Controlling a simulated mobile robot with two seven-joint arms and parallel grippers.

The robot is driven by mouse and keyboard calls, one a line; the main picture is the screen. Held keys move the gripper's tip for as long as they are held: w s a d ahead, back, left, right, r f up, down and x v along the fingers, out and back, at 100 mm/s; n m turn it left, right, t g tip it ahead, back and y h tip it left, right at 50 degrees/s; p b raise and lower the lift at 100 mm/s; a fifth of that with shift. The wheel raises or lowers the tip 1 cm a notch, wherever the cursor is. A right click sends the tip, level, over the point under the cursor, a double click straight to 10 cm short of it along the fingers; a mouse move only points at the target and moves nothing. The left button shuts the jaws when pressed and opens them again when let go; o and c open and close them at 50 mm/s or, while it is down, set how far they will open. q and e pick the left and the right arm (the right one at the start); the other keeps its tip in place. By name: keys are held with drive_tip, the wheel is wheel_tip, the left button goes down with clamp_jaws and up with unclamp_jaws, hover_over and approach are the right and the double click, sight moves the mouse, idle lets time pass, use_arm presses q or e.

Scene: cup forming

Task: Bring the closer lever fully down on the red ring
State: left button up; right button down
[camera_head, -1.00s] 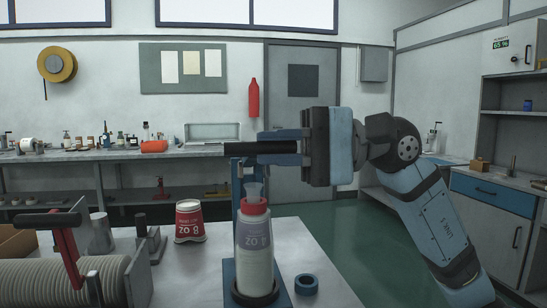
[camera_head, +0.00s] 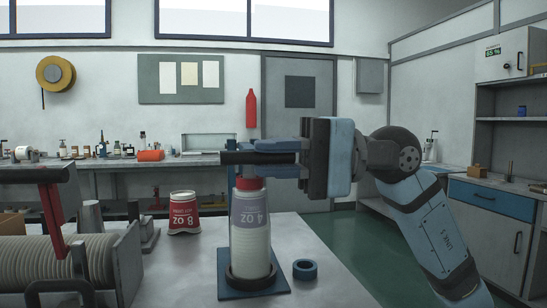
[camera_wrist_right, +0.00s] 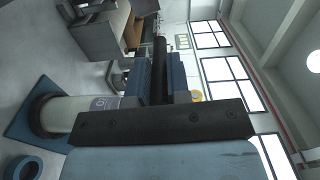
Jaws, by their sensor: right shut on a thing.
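The closer lever's black grip (camera_head: 236,157) lies level across the head view, just above the red ring (camera_head: 250,183). The ring's upper part is hidden by the lever and my fingers, so I cannot tell if they touch. The ring sits on top of an upright white container (camera_head: 250,245) with a grey-violet band marked 4 OZ. My right gripper (camera_head: 270,152) is shut on the lever grip, coming from the right. In the right wrist view the dark grip (camera_wrist_right: 159,52) runs out between the blue fingers. My left gripper is not in view.
The container stands in a dark ring on a blue base plate (camera_head: 284,284). A loose blue ring (camera_head: 305,270) lies beside it. A red 8 OZ cup (camera_head: 184,213) stands behind left. A ribbed roller machine with a red crank (camera_head: 51,217) fills the left front.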

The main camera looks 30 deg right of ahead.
drive_tip(key=c, duration=1.1)
unclamp_jaws()
drive_tip(key=v, duration=1.3)
drive_tip(key=shift+d+p, duration=0.3)
drive_tip(key=shift+d, duration=0.1)
drive_tip(key=shift+s, duration=0.1)
